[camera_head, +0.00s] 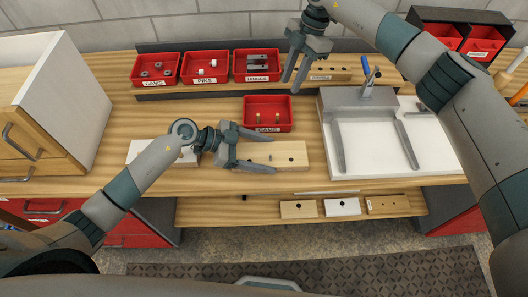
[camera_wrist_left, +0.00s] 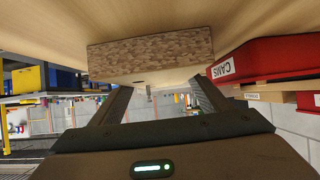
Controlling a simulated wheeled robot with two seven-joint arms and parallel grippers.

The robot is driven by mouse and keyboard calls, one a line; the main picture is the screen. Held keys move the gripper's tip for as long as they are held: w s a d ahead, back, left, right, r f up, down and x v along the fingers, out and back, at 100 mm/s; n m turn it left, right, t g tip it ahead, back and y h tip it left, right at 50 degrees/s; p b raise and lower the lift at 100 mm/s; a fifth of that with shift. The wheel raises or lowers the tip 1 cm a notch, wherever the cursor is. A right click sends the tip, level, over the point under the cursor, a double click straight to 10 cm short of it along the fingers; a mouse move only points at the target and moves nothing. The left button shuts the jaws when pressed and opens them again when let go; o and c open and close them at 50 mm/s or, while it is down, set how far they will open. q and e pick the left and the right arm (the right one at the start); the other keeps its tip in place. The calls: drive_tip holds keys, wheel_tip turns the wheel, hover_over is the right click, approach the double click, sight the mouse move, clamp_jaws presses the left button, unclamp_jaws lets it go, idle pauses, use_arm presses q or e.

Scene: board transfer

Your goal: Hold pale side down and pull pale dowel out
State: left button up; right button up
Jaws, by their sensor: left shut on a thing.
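The pale side (camera_head: 297,149) is a light wooden board lying flat on the bench, with dark holes in its top. Something small on it near my left fingers may be the pale dowel, but it is too small to tell. My left gripper (camera_head: 262,152) is shut on the pale side, one finger along each long edge. In the left wrist view the board's speckled end face (camera_wrist_left: 150,52) shows between the fingers (camera_wrist_left: 160,100). My right gripper (camera_head: 297,73) is open and empty, above the back of the bench near the hinges bin.
A red cams bin (camera_head: 267,103) stands just behind the board. Red bins of cams (camera_head: 155,69), pins (camera_head: 205,68) and hinges (camera_head: 257,64) line the back. A white panel (camera_head: 150,149) lies left under my arm. A grey fixture on a white board (camera_head: 425,145) stands right.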

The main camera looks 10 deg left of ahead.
use_arm(q)
drive_tip(key=o, duration=1.4)
drive_tip(key=shift+a, duration=0.1)
drive_tip(key=v, duration=1.2)
